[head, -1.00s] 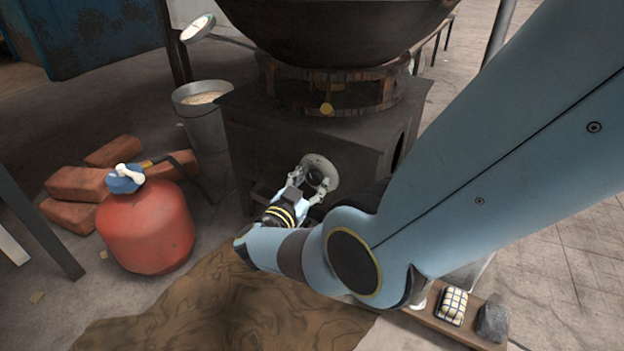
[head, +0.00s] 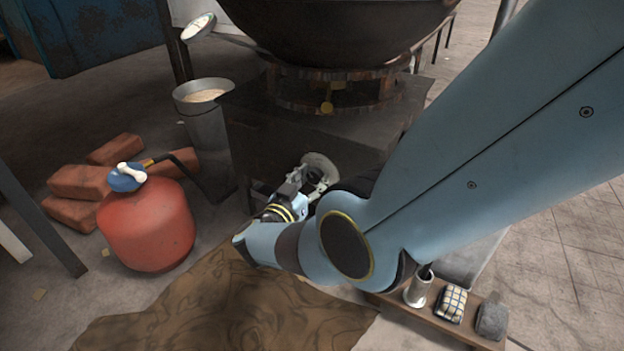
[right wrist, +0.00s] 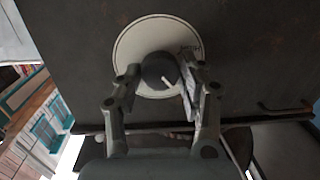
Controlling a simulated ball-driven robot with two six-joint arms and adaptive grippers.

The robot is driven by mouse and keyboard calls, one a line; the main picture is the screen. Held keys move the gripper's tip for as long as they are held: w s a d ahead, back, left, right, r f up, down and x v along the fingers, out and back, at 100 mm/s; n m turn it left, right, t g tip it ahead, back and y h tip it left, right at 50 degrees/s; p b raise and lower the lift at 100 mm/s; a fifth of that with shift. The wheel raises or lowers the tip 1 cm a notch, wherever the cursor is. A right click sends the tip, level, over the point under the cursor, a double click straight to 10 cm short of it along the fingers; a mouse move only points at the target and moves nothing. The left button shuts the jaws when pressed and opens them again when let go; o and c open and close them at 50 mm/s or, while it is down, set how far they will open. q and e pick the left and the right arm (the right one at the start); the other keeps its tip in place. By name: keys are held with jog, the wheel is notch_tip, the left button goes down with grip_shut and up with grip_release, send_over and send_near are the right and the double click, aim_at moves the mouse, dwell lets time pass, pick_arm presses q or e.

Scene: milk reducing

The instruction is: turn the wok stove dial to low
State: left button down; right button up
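The wok stove (head: 270,125) is a dark metal box with a big wok (head: 335,30) on top. Its dial (right wrist: 161,70) is a dark round knob with a white pointer line toward the lower right. The knob sits on a pale round plate (right wrist: 135,47) with small, unreadable lettering at upper right. My right gripper (right wrist: 160,74) has its fingers apart, one on each side of the knob. A slim gap seems to show beside the left finger; firm contact cannot be told. In the head view the plate (head: 322,163) is partly hidden by my right gripper (head: 310,182). My left gripper is not in view.
A red gas cylinder (head: 147,225) stands left of the stove, with bricks (head: 80,182) behind it. A metal bucket (head: 205,120) stands beside the stove. A low wooden board (head: 435,318) at lower right holds a steel cup (head: 418,290) and small items. A brown mat (head: 225,305) lies in front.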

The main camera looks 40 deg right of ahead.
jog(key=o, duration=0.4)
jog(key=shift+a, duration=0.1)
jog(key=v, duration=0.7)
jog(key=shift+s+a, duration=0.15)
jog(key=shift+a, duration=0.05)
